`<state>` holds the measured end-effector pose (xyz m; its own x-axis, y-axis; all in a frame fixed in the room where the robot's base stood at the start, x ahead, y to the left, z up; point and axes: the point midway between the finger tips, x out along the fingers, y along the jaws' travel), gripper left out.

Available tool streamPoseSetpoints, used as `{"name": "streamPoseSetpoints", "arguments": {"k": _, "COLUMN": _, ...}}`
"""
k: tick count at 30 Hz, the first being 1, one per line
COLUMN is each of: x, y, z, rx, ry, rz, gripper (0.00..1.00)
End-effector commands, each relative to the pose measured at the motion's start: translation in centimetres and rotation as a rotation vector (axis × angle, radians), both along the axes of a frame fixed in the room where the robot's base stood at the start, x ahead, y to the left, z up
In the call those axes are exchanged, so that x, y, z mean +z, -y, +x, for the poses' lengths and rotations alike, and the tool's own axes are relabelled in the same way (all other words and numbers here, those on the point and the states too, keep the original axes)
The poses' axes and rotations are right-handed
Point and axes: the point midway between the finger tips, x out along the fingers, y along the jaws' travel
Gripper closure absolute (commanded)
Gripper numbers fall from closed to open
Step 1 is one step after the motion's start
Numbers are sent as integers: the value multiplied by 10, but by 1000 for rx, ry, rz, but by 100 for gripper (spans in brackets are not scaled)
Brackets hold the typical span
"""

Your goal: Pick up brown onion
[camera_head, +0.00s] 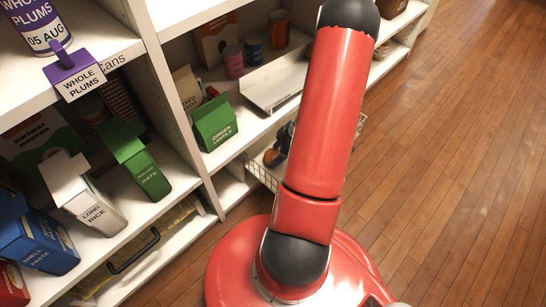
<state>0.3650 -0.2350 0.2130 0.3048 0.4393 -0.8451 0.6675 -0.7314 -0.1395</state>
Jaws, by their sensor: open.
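No brown onion can be made out for sure. A wire basket (262,176) on a low shelf, just left of my red arm, holds a small orange-brown round item (271,157) and some dark items. The round item is too small to identify, and my arm hides the right part of the basket.
White shelves (178,150) stand along the left. They hold a green lentils carton (214,122), a green oats carton (140,165), a long rice carton (88,197), a blue pasta box (38,240), several cans and a white tray (275,82). The wooden floor (450,160) at right is clear.

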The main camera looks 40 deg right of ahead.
Motion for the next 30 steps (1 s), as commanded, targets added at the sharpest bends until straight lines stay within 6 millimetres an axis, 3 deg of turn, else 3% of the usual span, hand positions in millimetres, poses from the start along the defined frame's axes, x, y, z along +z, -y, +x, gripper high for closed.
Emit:
{"name": "streamPoseSetpoints", "arguments": {"k": 3, "x": -11, "y": -6, "z": 4, "rx": 1, "ry": -1, "rz": 1, "gripper": 30}}
{"name": "streamPoseSetpoints", "arguments": {"k": 11, "x": -12, "y": -6, "z": 4, "rx": -1, "ry": 0, "rz": 0, "gripper": 30}}
{"name": "streamPoseSetpoints", "arguments": {"k": 19, "x": -12, "y": -6, "z": 4, "rx": -1, "ry": 0, "rz": 0, "gripper": 66}}
{"name": "streamPoseSetpoints", "arguments": {"k": 30, "x": -4, "y": 1, "z": 0, "rx": -3, "ry": 1, "rz": -1, "gripper": 67}}
